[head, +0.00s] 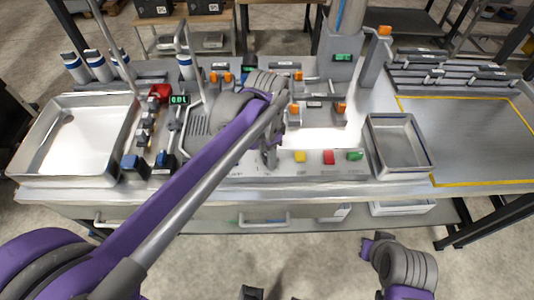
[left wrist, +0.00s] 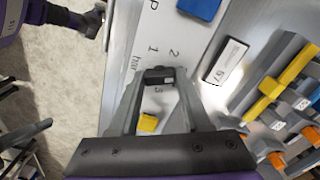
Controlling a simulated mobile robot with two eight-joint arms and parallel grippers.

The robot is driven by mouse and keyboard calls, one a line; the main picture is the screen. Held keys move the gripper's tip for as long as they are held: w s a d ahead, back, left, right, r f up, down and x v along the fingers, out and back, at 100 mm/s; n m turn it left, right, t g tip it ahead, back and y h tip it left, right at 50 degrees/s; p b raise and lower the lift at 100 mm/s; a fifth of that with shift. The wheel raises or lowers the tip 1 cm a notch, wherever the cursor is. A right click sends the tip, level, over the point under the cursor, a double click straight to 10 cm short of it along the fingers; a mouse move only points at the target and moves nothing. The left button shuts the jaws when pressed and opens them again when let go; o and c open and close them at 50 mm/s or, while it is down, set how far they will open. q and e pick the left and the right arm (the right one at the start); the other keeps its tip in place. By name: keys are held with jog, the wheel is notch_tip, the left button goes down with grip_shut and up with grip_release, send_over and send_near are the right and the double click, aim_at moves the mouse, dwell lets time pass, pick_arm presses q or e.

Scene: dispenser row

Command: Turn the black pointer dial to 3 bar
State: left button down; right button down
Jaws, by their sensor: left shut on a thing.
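The black pointer dial (left wrist: 158,76) sits on the light panel between the two fingertips of my left gripper (left wrist: 160,84) in the left wrist view. The gripper is shut on it. Printed marks "bar", 1, 2 and a partly covered figure stand around the dial. Which mark the pointer faces cannot be told. In the head view my left gripper (head: 270,153) is down at the panel's front, left of the yellow button, and hides the dial. My right arm shows at the bottom right of the head view; its finger opening cannot be made out.
Yellow (head: 300,157), red (head: 328,157) and green (head: 355,155) buttons line the panel front. A small metal tray (head: 427,168) stands right of them, a large one (head: 22,150) at left. The yellow-outlined area (head: 475,130) is clear.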

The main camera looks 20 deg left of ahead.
pick_arm(q)
jog(key=shift+c, duration=1.8)
grip_release()
jog(key=shift+r, duration=0.1)
notch_tip(320, 180, up, 11)
jog(key=shift+f+p, duration=0.2)
jog(key=shift+p, duration=0.15)
